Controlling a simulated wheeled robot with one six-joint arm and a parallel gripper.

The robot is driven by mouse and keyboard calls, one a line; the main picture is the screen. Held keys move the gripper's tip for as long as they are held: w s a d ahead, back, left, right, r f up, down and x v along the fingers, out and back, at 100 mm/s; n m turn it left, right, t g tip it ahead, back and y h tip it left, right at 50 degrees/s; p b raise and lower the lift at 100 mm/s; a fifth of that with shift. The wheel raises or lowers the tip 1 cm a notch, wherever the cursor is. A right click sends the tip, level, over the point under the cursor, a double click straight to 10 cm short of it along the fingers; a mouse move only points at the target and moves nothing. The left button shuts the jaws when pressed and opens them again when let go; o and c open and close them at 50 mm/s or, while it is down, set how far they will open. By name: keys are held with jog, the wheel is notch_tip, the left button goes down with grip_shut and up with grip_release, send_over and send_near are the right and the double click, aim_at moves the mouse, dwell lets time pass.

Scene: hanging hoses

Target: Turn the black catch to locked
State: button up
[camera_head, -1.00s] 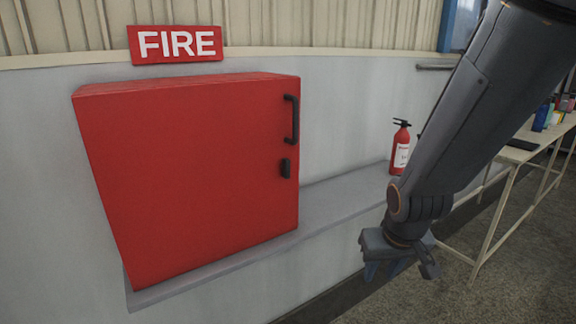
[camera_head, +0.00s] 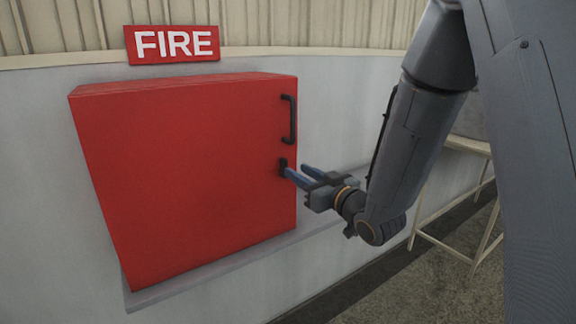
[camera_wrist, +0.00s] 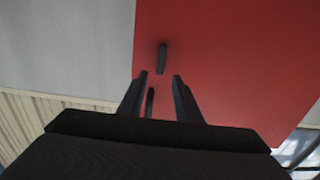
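The black catch (camera_head: 283,163) is on the red cabinet door (camera_head: 185,185), near its right edge and below the black handle (camera_head: 289,119). In the head view the catch is partly hidden by a finger. My gripper (camera_head: 294,168) is open, its fingers reaching from the right toward the catch. In the wrist view the catch (camera_wrist: 162,58) stands upright, roughly in line with the gap between the fingertips (camera_wrist: 160,76). The handle (camera_wrist: 150,102) shows between the fingers there, farther back. I cannot tell whether a finger touches the catch.
A red FIRE sign (camera_head: 172,44) is on the wall above the cabinet. A grey ledge (camera_head: 200,279) runs under the cabinet and to the right. A pale table frame (camera_head: 440,250) stands at the right behind my arm.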

aim_at(286, 164)
jog(key=shift+p+x, duration=0.7)
jog(key=shift+x, duration=2.5)
grip_shut()
